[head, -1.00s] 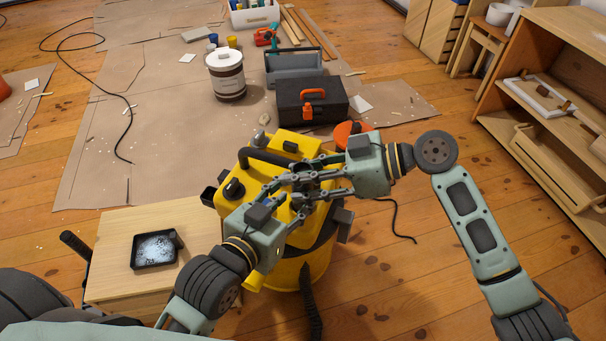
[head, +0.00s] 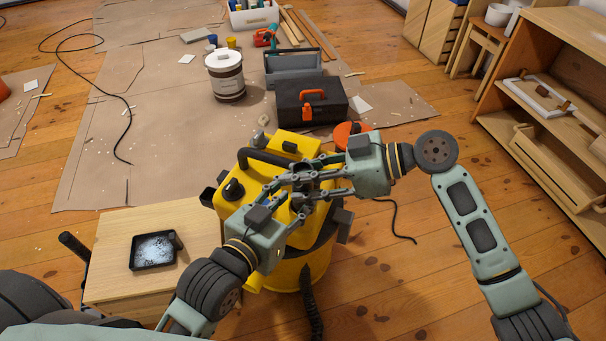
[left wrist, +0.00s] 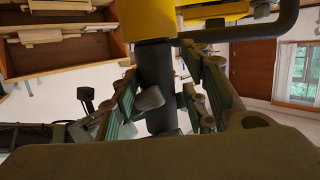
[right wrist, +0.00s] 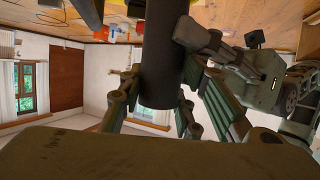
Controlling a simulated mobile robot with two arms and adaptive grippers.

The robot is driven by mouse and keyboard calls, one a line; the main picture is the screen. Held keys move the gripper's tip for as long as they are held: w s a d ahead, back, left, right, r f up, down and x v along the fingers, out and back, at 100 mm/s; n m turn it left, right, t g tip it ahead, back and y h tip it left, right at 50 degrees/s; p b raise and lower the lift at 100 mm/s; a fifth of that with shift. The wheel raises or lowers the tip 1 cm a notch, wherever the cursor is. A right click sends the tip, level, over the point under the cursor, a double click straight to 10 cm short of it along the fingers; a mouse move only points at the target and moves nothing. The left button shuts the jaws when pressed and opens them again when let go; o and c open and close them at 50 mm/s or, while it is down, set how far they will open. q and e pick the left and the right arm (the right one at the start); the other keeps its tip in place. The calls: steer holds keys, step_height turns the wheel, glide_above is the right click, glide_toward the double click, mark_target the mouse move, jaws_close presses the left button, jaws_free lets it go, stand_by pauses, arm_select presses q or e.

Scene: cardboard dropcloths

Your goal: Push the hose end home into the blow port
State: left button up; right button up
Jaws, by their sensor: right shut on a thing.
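The yellow shop vacuum (head: 298,276) stands on the floor before me, with both grippers over its lid. My right gripper (head: 313,184) is shut on the dark hose end, a smooth cylinder (right wrist: 160,65) running between its fingers in the right wrist view. My left gripper (head: 287,193) is open, its fingers on either side of the same cylinder (left wrist: 156,75) in the left wrist view. There the cylinder's upper end meets the vacuum's yellow body (left wrist: 145,15). I cannot see the blow port or how deep the end sits. A ribbed hose (head: 312,312) hangs at the vacuum's front.
A wooden stand with a black tray (head: 152,251) is close on the left. A black toolbox (head: 322,109) and a white-and-brown bucket (head: 227,86) stand beyond the vacuum. A wooden shelf (head: 560,80) is at the right. The floor right of the vacuum is mostly clear.

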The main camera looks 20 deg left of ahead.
arm_select(q)
steer(key=shift+w+d+r+t, duration=0.1)
steer(key=shift+w+r+t, duration=0.1)
steer(key=shift+t, duration=0.1)
arm_select(e)
steer(key=shift+s+f, duration=0.15)
steer(key=shift+f, duration=0.4)
arm_select(q)
steer(key=shift+s+r, duration=0.15)
arm_select(e)
steer(key=shift+r, duration=0.4)
arm_select(q)
steer(key=shift+d, duration=0.1)
arm_select(e)
steer(key=shift+d, duration=0.15)
stand_by(0.4)
arm_select(q)
steer(key=shift+r, duration=0.1)
stand_by(1.4)
